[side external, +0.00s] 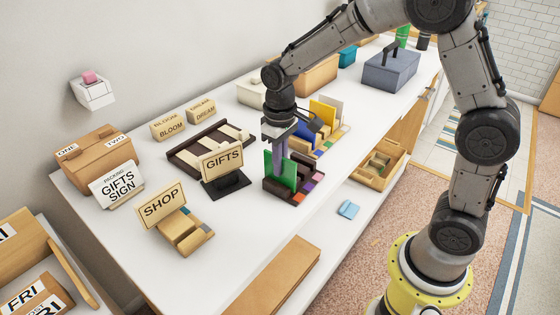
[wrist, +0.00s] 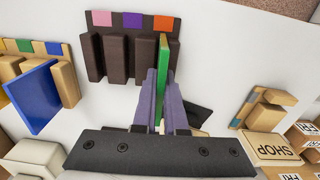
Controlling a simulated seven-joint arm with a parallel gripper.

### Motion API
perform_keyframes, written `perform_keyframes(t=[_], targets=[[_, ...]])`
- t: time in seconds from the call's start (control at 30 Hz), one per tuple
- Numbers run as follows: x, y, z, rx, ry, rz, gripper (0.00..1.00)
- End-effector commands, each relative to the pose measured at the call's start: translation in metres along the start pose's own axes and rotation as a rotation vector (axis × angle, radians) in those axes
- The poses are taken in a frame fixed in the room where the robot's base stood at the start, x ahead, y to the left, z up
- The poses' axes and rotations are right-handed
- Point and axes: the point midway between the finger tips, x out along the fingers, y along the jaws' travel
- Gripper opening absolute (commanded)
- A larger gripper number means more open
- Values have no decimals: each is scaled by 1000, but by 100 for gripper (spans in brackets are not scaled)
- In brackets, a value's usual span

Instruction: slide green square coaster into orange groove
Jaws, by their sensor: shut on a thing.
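The green square coaster (wrist: 163,55) stands upright and shows edge-on in the wrist view. My gripper (wrist: 164,75) is shut on it with its purple fingers. In the side view my gripper (side external: 278,160) holds the coaster (side external: 290,172) at the dark brown rack (side external: 273,190). The rack (wrist: 94,58) has ridges with grooves between them and pink, purple and orange tags along one edge. The coaster's far end lines up with the orange tag (wrist: 163,23), beside the rightmost ridge. I cannot tell whether its lower edge is inside the orange groove or above it.
A SHOP sign (side external: 162,205) stands at front left.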

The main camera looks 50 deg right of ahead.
Motion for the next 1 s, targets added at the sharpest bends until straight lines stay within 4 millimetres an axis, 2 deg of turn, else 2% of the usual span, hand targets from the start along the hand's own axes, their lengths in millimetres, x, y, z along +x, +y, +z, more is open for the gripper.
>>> perform_keyframes(t=[0.73,0.77,0.9,0.93,1.0], targets=[[9,0,0,0,0,0,0],[9,0,0,0,0,0,11],[9,0,0,0,0,0,36],[9,0,0,0,0,0,42],[9,0,0,0,0,0,44]])
